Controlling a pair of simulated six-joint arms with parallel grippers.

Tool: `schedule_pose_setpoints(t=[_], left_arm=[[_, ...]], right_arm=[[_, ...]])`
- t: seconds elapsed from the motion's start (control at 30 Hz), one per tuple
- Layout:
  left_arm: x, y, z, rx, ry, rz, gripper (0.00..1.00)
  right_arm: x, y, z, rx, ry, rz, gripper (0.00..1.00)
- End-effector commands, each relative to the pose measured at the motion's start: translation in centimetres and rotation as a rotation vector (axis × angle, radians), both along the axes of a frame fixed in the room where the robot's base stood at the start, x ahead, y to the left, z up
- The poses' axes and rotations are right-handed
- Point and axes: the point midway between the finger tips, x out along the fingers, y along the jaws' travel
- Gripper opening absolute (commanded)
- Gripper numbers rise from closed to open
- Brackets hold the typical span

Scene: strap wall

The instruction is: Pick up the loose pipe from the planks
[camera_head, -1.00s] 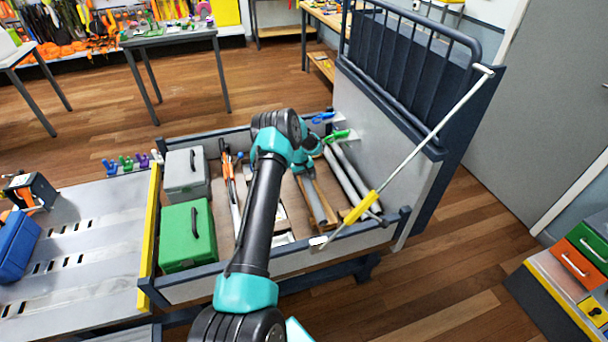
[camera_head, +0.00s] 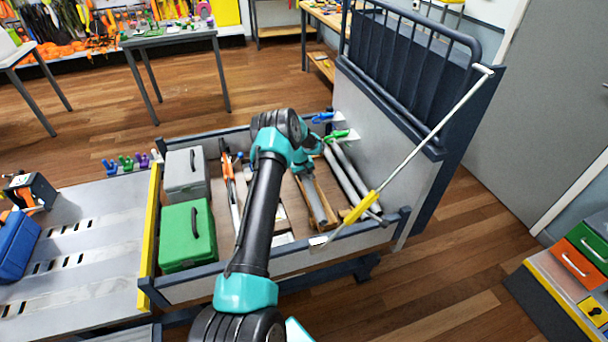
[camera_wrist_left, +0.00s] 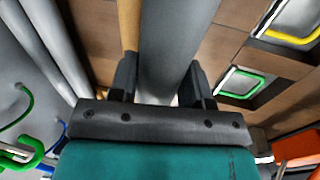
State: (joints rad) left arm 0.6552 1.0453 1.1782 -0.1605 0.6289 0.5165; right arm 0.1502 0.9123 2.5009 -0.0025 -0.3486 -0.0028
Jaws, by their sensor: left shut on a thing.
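The loose grey pipe (camera_wrist_left: 172,45) runs up between the two dark fingers of my left gripper (camera_wrist_left: 160,85) in the left wrist view. The gripper is shut on it. In the head view the pipe (camera_head: 294,195) shows beside my arm, over the wooden planks (camera_head: 318,200) in the cart bed. My own wrist covers its far end and most of the gripper. A pale wooden strip also shows beside the pipe in the left wrist view (camera_wrist_left: 129,25). My right gripper is not in view.
Two pale pipes (camera_head: 344,172) lie along the cart's right wall. A white rod with a yellow sleeve (camera_head: 362,207) slants across the near right corner. A green case (camera_head: 187,235) and a grey case (camera_head: 185,174) stand at the bed's left.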

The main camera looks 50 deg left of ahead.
Motion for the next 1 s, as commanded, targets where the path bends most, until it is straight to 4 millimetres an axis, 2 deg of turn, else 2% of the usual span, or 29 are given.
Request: schedule_pose_setpoints(t=[0.2,0.33,0.8,1.0], left_arm=[[0.0,0.0,0.2,0.001,0.0,0.0,0.14],[0.1,0.0,1.1,0.001,-0.002,-0.001,0.14],[0.0,0.0,8.7,0.001,-0.002,0.0,0.14],[0.0,0.0,10.0,0.0,0.0,0.0,0.14]], right_arm=[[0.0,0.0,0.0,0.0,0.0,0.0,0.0],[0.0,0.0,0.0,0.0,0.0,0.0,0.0],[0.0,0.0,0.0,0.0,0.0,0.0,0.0],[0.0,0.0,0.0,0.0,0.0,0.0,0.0]])
